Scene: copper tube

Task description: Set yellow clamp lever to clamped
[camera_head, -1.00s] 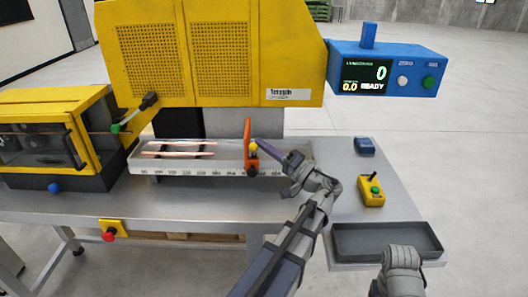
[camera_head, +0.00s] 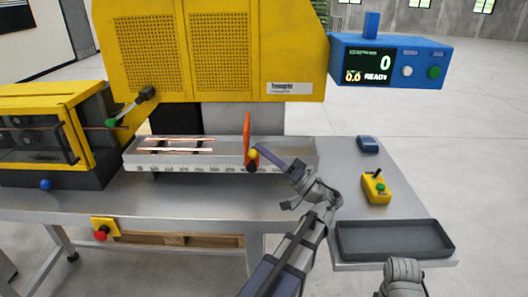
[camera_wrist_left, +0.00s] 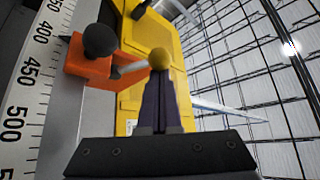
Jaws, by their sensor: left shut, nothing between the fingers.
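The clamp lever's yellow ball knob (camera_head: 253,154) sits at the orange stop (camera_head: 247,135) on the measuring trough's front rail. In the left wrist view, the yellow knob (camera_wrist_left: 159,59) is on a short pale rod that comes from the orange block (camera_wrist_left: 88,69), beside a black knob (camera_wrist_left: 100,40). My left gripper (camera_head: 259,150) is shut and empty, and its fingertips are at the knob. In the left wrist view the fingers (camera_wrist_left: 160,80) point straight at the knob; whether they touch cannot be told for sure.
Copper tubes (camera_head: 175,149) lie in the trough (camera_head: 295,162) left of the stop. A yellow control box (camera_head: 375,188), a blue block (camera_head: 368,145) and a dark tray (camera_head: 395,240) are on the right. The yellow machine (camera_head: 220,50) stands behind.

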